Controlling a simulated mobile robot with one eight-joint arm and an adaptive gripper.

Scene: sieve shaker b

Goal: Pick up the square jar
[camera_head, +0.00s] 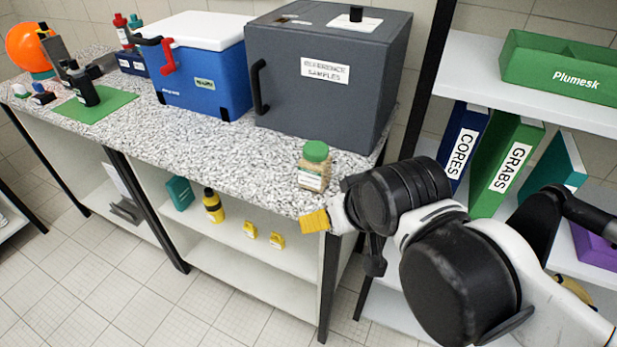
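A squarish jar (314,166) with a pale tan body, a white label and a green lid stands upright on the speckled grey bench top (215,150), close to the front right edge. My gripper (316,221) reaches in from the right, just below and in front of the jar, near the bench edge. Its yellow ribbed tip shows, apart from the jar in the picture. Its fingers are largely hidden by my wrist, so I cannot see whether they are open or shut.
A dark grey cabinet (345,110) labelled "REFERENCE SAMPLES" stands behind the jar. A blue cooler box (205,88) with a white lid is to its left. A shelf rack (455,75) with binders stands right. The bench left of the jar is clear.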

